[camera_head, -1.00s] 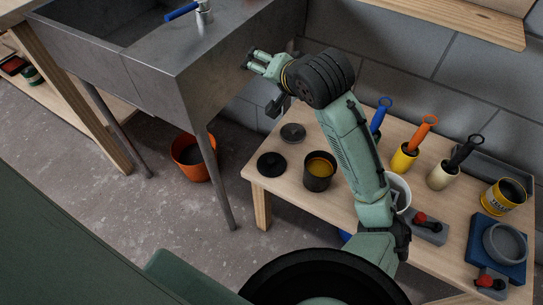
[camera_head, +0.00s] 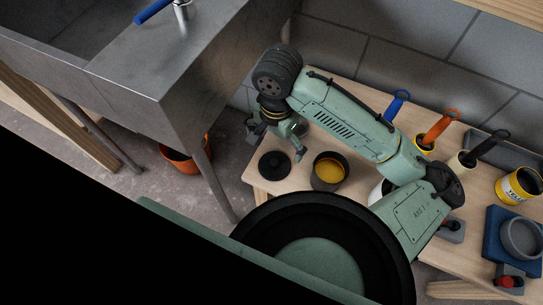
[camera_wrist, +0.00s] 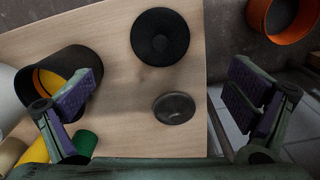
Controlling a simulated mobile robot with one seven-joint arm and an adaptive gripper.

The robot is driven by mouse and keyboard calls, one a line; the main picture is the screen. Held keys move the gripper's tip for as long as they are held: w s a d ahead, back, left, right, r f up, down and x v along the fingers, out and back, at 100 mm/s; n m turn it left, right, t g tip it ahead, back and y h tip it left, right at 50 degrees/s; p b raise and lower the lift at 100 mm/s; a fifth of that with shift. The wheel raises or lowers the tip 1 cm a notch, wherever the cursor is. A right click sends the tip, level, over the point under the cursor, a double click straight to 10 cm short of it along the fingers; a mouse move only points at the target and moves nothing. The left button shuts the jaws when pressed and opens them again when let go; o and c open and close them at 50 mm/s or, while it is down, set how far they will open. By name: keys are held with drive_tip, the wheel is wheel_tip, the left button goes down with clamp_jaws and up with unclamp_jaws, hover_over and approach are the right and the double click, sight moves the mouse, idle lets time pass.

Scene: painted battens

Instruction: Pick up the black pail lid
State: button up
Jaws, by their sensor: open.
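The black pail lid (camera_head: 274,164) lies flat near the left end of the wooden bench, left of a dark pail with yellow inside (camera_head: 329,171). In the wrist view the black lid (camera_wrist: 160,36) shows whole at top centre, with a small knob. My gripper (camera_head: 296,146) points down above the bench, just behind and to the right of the lid in the head view. In the wrist view my gripper (camera_wrist: 163,94) is open and empty, its fingers wide apart. The black lid lies beyond the fingertips, touching neither.
A smaller grey lid (camera_wrist: 173,108) lies on the bench between the fingers in the wrist view. The dark pail (camera_wrist: 57,75) is by the left finger. An orange bucket (camera_head: 185,160) stands on the floor under the metal sink (camera_head: 190,75). Brush pots stand further right.

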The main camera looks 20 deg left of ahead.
wheel_tip(320, 180, down, 4)
drive_tip(key=shift+s+d+f+b, duration=0.1)
drive_tip(key=shift+f+b, duration=0.1)
drive_tip(key=shift+b, duration=0.1)
drive_tip(key=f, duration=0.5)
drive_tip(key=shift+w+f, duration=0.1)
drive_tip(key=shift+w, duration=0.1)
drive_tip(key=shift+s+f, duration=0.1)
clamp_jaws()
idle(1.0)
